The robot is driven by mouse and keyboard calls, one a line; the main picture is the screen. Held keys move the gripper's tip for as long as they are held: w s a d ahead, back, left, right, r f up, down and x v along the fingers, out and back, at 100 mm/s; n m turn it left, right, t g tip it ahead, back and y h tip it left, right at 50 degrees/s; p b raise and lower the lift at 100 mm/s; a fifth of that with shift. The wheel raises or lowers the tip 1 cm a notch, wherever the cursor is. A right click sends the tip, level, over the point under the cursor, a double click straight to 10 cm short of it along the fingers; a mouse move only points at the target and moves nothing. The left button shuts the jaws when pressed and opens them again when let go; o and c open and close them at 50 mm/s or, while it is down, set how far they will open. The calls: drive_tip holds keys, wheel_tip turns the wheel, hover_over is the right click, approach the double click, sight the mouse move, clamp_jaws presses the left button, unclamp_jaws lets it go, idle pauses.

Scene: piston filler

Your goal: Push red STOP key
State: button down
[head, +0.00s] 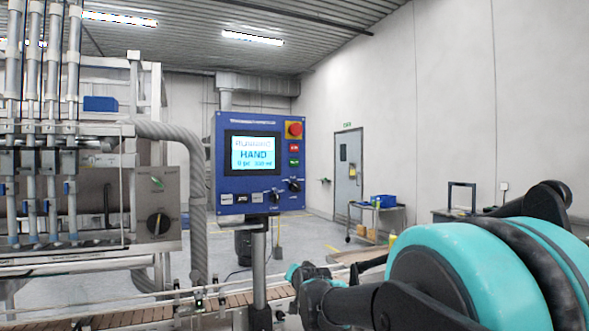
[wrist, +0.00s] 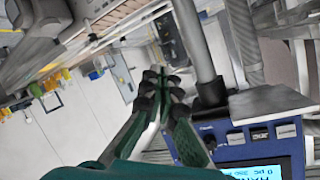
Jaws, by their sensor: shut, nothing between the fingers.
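The blue control panel (head: 226,140) stands on a post in the head view, with a lit screen (head: 254,155) reading HAND. The small red key (head: 294,148) is at its upper right, below a red mushroom button (head: 294,130) on a yellow plate and above a green key (head: 294,162). My gripper (head: 293,273) is below and in front of the panel, apart from it. In the wrist view my gripper (wrist: 165,85) is shut and empty, its fingertips together. Part of the panel (wrist: 238,152) shows there upside down at lower right; the red key is out of that view.
Below the panel are its post (head: 259,265) and a slatted conveyor (head: 140,315). A grey hose (head: 197,220) and the filler with a dial box (head: 158,205) stand left. Black knobs (head: 294,185) project from the panel's lower right. The space right of the panel is open.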

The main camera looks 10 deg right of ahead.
drive_tip(key=w+d+r+m+t, duration=0.25)
drive_tip(key=w+r, duration=0.25)
drive_tip(key=r, duration=0.6)
drive_tip(key=m+t+h, duration=0.6)
drive_tip(key=m+t, duration=0.3)
approach(297, 150)
drive_tip(key=s+d+r, duration=0.3)
drive_tip(key=s+r, duration=0.3)
drive_tip(key=r, duration=0.1)
drive_tip(key=shift+a+n+g, duration=0.2)
drive_tip(key=shift+n+g, duration=0.05)
drive_tip(key=shift+w+f, duration=0.1)
drive_tip(key=shift+w, duration=0.05)
drive_tip(key=shift+w+a, duration=0.25)
drive_tip(key=shift+w, duration=1.15)
drive_tip(key=shift+w+a, duration=0.25)
drive_tip(key=shift+w, duration=1.15)
drive_tip(key=shift+w+a, duration=0.25)
drive_tip(key=shift+w, duration=1.15)
drive_tip(key=shift+w, duration=0.4)
